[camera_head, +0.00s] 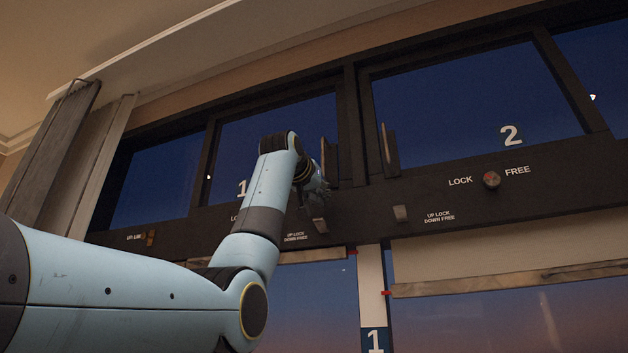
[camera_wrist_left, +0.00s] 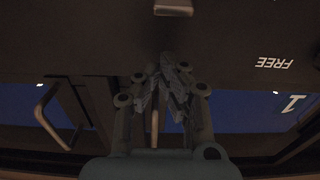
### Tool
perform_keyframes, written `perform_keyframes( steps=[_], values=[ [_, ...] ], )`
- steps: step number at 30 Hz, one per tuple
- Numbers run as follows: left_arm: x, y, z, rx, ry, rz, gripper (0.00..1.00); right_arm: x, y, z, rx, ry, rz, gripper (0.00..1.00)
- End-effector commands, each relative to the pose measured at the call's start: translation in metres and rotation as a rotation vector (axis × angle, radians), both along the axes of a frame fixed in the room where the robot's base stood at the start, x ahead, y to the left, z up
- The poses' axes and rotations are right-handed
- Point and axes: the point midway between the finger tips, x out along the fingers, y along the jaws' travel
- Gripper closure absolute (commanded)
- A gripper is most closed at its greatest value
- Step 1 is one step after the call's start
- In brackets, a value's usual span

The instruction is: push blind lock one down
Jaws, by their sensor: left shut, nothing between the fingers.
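Small metal lock levers sit on the dark window frame. One lever (camera_head: 320,226) is beside an "UP LOCK DOWN FREE" label (camera_head: 296,238), below window 1. I cannot tell for sure that it is blind lock one. A similar lever (camera_head: 401,213) is to its right, below window 2. My left gripper (camera_head: 318,190) is just above the first lever, partly hidden by my own wrist. In the left wrist view a metal lever (camera_wrist_left: 174,8) is at the top edge, ahead of my gripper (camera_wrist_left: 172,62) and apart from it. The fingers are together and empty.
A round knob (camera_head: 491,180) sits between LOCK and FREE below window 2. Upright handles stand near my gripper (camera_head: 328,162) and to its right (camera_head: 389,150). Blind bottom rails (camera_head: 510,277) lie below the dark beam. Another lever (camera_head: 151,238) is at far left.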

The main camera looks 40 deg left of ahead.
Motion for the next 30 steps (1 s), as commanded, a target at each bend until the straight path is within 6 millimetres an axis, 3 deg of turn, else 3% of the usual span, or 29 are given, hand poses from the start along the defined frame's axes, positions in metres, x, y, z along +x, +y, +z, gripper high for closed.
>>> perform_keyframes(
  steps=[3, 9, 30],
  values=[
    [-0.006, -0.001, -0.020, 0.002, 0.001, 0.001, 1.00, 0.000, 0.000, -0.002, 0.000, 0.000, 0.000, 0.60],
    [-0.012, -0.003, -0.034, 0.002, 0.000, 0.000, 1.00, 0.000, 0.001, -0.002, 0.002, 0.000, -0.001, 0.60],
    [-0.014, -0.003, -0.041, 0.013, -0.049, 0.000, 1.00, 0.000, 0.003, -0.013, 0.004, 0.001, -0.002, 0.60]
  ],
)
